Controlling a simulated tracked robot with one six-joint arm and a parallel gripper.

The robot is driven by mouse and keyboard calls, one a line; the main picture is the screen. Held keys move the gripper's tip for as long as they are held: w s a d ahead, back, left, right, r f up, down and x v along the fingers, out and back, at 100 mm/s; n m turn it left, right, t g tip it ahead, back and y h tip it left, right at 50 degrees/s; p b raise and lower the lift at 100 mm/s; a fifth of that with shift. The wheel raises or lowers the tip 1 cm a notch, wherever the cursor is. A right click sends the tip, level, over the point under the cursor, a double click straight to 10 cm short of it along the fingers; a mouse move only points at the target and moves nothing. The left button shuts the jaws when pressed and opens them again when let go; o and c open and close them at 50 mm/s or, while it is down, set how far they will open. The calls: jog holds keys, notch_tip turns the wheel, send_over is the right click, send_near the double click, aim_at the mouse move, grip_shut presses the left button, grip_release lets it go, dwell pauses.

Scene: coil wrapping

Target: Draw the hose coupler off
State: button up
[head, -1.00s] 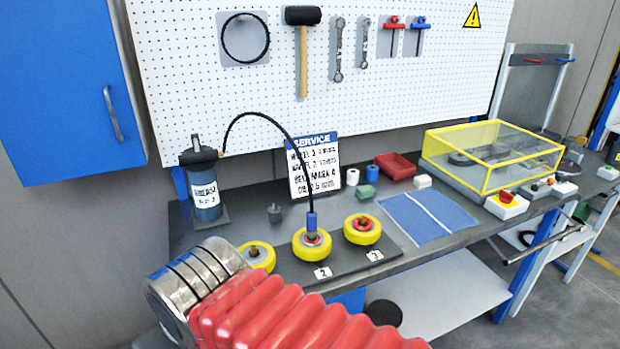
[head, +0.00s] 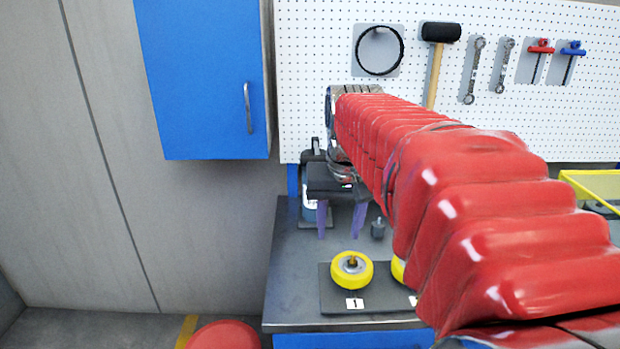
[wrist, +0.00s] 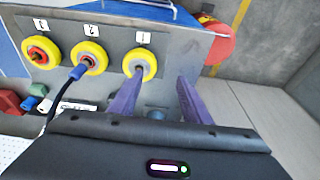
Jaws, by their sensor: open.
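The blue hose coupler (wrist: 79,72) stands on the hub of the yellow wheel marked 2 (wrist: 97,50) in the wrist view. The black hose (wrist: 57,99) runs from it toward the lower left. In the head view my arm hides the coupler and that wheel's hub. My gripper (head: 339,234) is open and empty above the bench, its purple fingers apart and pointing down, left of the coupler in the head view. In the wrist view my gripper (wrist: 161,76) shows near wheel 1 (wrist: 149,55), to the right of the coupler and apart from it.
The yellow wheel 1 (head: 341,281) sits on the dark mat (head: 330,299). A small grey knobbed piece (head: 378,229) stands behind it. The dark canister (head: 308,213) is partly behind my gripper. A blue cabinet (head: 200,80) hangs at left. A red rounded object (head: 225,336) is below the bench.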

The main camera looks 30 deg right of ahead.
jog(key=s+d+m+g+y, duration=0.1)
jog(key=d+m, duration=0.4)
jog(key=d, duration=1.8)
jog(key=shift+s+d+f+m+g, duration=0.35)
jog(key=shift+s+g, duration=0.25)
jog(key=shift+g, duration=0.1)
jog(key=shift+a+f, duration=0.1)
jog(key=shift+f, duration=0.05)
notch_tip(320, 180, down, 14)
jog(key=shift+r, duration=0.2)
grip_shut()
